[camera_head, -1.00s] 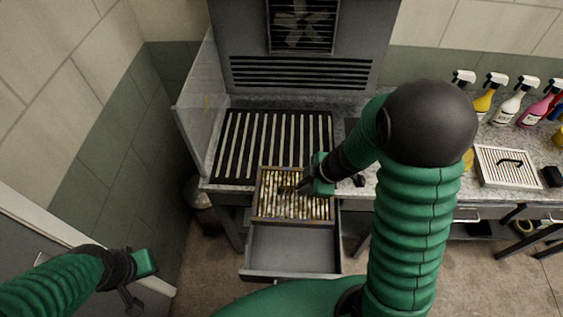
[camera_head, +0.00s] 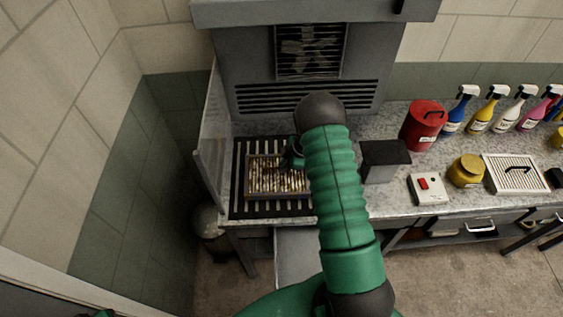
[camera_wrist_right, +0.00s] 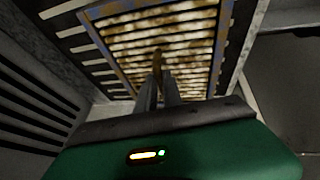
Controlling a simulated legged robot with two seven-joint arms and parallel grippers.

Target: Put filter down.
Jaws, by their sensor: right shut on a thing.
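The dirty filter (camera_head: 277,177), a framed panel with brown-stained slats, is over the slotted black grate (camera_head: 240,204) of the workstation. I cannot tell whether it touches the grate. My right gripper (camera_head: 297,158) is at the filter's upper right part. In the right wrist view the fingers (camera_wrist_right: 160,78) are shut on the handle (camera_wrist_right: 157,60) in the middle of the filter (camera_wrist_right: 195,35). My left gripper is out of view; only a sliver of green shows at the bottom left edge.
A clear side panel (camera_head: 212,130) stands left of the grate. To the right are a grey box (camera_head: 384,161), a switch box (camera_head: 428,188), a red can (camera_head: 424,125), a yellow jar (camera_head: 466,171), a clean white filter (camera_head: 514,174) and several spray bottles. An open drawer (camera_head: 296,258) is below.

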